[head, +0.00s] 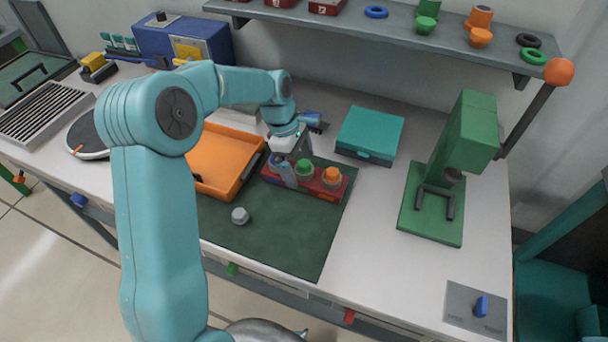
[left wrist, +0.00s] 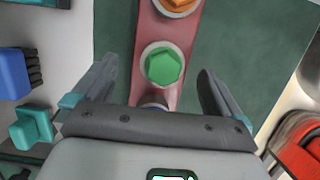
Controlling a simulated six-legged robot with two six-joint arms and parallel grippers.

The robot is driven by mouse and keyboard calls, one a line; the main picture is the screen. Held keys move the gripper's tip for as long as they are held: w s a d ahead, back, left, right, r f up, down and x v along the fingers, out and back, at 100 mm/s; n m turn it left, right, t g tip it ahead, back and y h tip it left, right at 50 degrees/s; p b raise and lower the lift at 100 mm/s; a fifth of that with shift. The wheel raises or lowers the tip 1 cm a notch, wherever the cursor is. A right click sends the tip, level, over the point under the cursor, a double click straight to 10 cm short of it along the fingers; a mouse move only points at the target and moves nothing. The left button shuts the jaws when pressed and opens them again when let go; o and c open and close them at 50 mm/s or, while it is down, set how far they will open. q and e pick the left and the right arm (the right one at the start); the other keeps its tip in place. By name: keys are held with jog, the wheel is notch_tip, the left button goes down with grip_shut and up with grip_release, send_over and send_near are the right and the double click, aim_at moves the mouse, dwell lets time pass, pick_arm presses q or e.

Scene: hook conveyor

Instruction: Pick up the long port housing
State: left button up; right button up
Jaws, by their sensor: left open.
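The long port housing (head: 318,188) is a red bar lying on the dark green mat (head: 290,230). It carries a blue, a green and an orange port piece in a row. In the left wrist view the red housing (left wrist: 161,32) runs up the picture, with the green hexagonal piece (left wrist: 162,66) between my fingers. My left gripper (head: 294,168) is open above the blue and green end, one finger on each side of the housing. The wrist view shows gaps between the fingers (left wrist: 160,84) and its sides. The blue end is mostly hidden by the gripper. My right gripper is not in view.
An orange tray (head: 222,160) lies left of the housing and a teal box (head: 370,133) behind it. A grey hex nut (head: 240,215) rests on the mat. A green press (head: 440,190) stands at the right. A shelf (head: 380,30) overhangs the back. The front mat is mostly clear.

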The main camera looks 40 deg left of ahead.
pick_arm(q)
jog(key=x, duration=0.3)
jog(key=shift+r, duration=0.1)
jog(key=shift+s+d+f, duration=0.1)
jog(key=shift+f, duration=0.1)
jog(key=c, duration=1.8)
jog(key=shift+w+r, duration=0.15)
jog(key=shift+w, duration=0.1)
grip_shut()
